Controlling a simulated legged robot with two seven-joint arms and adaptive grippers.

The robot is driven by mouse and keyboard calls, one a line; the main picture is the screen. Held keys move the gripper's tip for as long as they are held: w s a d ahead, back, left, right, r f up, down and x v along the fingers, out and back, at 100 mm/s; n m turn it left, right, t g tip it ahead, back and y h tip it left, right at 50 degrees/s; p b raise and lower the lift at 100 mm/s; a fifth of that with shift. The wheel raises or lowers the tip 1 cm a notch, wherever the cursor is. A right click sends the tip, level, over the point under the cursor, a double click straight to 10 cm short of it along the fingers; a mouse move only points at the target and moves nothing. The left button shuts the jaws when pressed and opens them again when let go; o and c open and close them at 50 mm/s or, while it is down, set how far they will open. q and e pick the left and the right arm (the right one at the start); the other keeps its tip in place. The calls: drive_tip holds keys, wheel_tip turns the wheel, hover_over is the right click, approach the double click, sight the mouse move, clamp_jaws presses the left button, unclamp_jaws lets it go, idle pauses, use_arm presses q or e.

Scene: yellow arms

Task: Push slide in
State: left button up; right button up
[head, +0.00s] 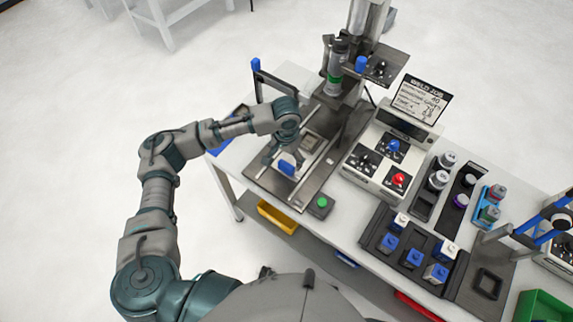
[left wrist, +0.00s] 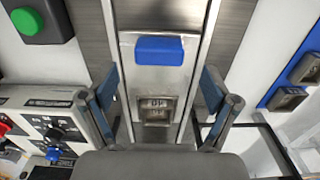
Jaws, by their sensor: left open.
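The slide (head: 312,147) is a metal carriage with a square nest, lying between two rails on the press base. Its blue handle block (head: 287,167) is at the near end. My left gripper (head: 280,157) is over the slide by the blue block. In the left wrist view my left gripper (left wrist: 158,100) is open, its fingers apart on either side of the slide. Contact cannot be told. My right gripper is out of view.
The press column (head: 340,75) stands behind the slide. A green button (head: 321,203) is at the near base corner. A control box (head: 390,155) with a red button stands to the right, beside trays of bottles and blue-labelled containers. A yellow bin (head: 278,218) hangs below the table edge.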

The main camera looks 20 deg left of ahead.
sight(286, 165)
use_arm(q)
wheel_tip(286, 165, down, 5)
drive_tip(key=shift+r, duration=0.1)
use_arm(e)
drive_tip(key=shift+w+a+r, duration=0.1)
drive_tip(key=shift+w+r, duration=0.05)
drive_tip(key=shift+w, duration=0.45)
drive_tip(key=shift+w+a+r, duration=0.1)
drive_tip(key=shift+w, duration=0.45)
use_arm(q)
drive_tip(key=shift+c, duration=0.2)
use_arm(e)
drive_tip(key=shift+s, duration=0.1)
